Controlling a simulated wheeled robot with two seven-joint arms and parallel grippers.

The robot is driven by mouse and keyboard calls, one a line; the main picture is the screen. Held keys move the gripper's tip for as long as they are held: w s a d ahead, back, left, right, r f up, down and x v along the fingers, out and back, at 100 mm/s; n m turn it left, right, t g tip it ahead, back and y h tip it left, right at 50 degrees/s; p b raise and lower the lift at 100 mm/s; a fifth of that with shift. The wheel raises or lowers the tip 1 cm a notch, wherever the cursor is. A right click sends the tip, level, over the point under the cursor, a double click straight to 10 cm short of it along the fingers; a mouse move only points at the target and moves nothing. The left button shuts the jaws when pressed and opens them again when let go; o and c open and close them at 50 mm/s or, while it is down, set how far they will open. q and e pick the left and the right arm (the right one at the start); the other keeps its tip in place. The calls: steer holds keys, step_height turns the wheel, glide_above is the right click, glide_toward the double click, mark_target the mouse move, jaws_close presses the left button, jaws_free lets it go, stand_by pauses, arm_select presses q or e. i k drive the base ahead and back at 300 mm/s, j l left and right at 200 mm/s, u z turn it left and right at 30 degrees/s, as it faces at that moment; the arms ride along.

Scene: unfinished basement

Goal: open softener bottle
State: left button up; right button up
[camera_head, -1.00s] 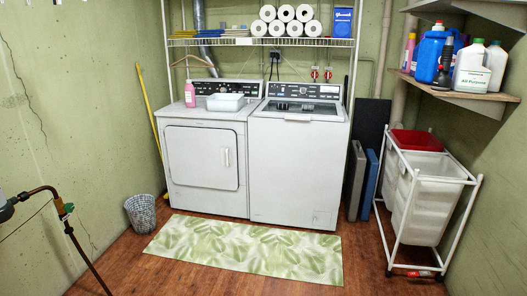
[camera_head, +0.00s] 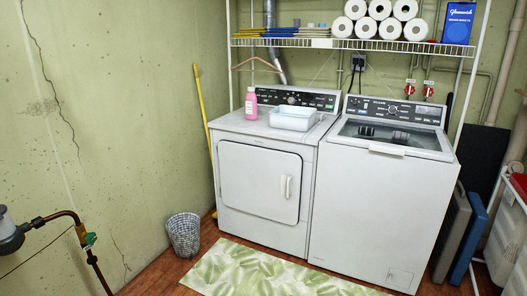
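A pink bottle (camera_head: 251,104), likely the softener, stands upright on top of the white dryer (camera_head: 262,178), near its left back corner. A light cap seems to sit on its top; the label is too small to read. A white plastic tub (camera_head: 292,118) stands just right of it on the dryer. Neither of my grippers shows in the head view.
The washer (camera_head: 376,200) stands right of the dryer. A wire shelf (camera_head: 350,45) with paper rolls (camera_head: 378,10) and a blue box (camera_head: 458,22) hangs above. A wastebasket (camera_head: 184,234), a yellow pole (camera_head: 202,105) and a leaf-patterned rug (camera_head: 255,272) are near the dryer.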

mark_target(250, 99)
steer(key=i+u, duration=0.15)
steer(key=i, duration=1.45)
steer(key=i+l+u, duration=0.2)
steer(key=i, duration=0.3)
steer(key=i+l+u, duration=0.15)
steer(key=i, duration=0.35)
steer(key=i+l+u, duration=0.2)
steer(key=i, duration=0.3)
steer(key=l, duration=0.1)
